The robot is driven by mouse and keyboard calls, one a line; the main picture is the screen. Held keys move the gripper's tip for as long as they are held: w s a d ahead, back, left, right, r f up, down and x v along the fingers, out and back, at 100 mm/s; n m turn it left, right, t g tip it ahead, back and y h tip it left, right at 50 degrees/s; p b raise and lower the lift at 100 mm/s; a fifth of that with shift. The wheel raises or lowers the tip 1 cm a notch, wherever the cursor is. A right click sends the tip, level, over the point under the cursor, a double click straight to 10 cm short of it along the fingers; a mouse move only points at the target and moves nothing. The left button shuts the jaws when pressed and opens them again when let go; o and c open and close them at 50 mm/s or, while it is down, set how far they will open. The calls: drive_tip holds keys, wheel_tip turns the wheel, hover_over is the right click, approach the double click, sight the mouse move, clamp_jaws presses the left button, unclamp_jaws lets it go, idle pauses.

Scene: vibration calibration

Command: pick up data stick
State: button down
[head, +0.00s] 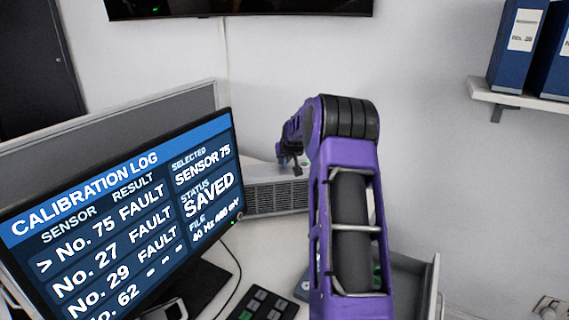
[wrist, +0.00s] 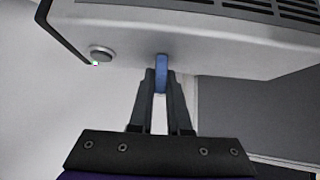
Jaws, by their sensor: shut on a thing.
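The blue data stick (wrist: 161,76) is between the fingertips of my gripper (wrist: 161,92) in the wrist view. My gripper is shut on it. The far end of the stick shows against the pale face of a vented box (wrist: 120,20); I cannot tell whether it is in the box, touching it or just apart. In the head view, my gripper (head: 294,167) is at the back of the desk, by the vented box (head: 277,197). The stick cannot be made out there.
A monitor (head: 120,215) showing a calibration log stands at the left. A keypad (head: 262,304) lies in front of the box. A grey divider (head: 150,122) runs behind the monitor. A shelf (head: 530,97) with blue binders hangs at the right. A round knob (wrist: 101,53) is on the box.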

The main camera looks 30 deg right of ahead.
wheel_tip(320, 180, up, 10)
drive_tip(key=shift+p, duration=0.7)
drive_tip(key=shift+r, duration=0.3)
drive_tip(key=shift+r, duration=0.1)
wheel_tip(320, 180, up, 3)
drive_tip(key=p, duration=0.2)
drive_tip(key=shift+r+p, duration=0.1)
drive_tip(key=shift+p, duration=0.3)
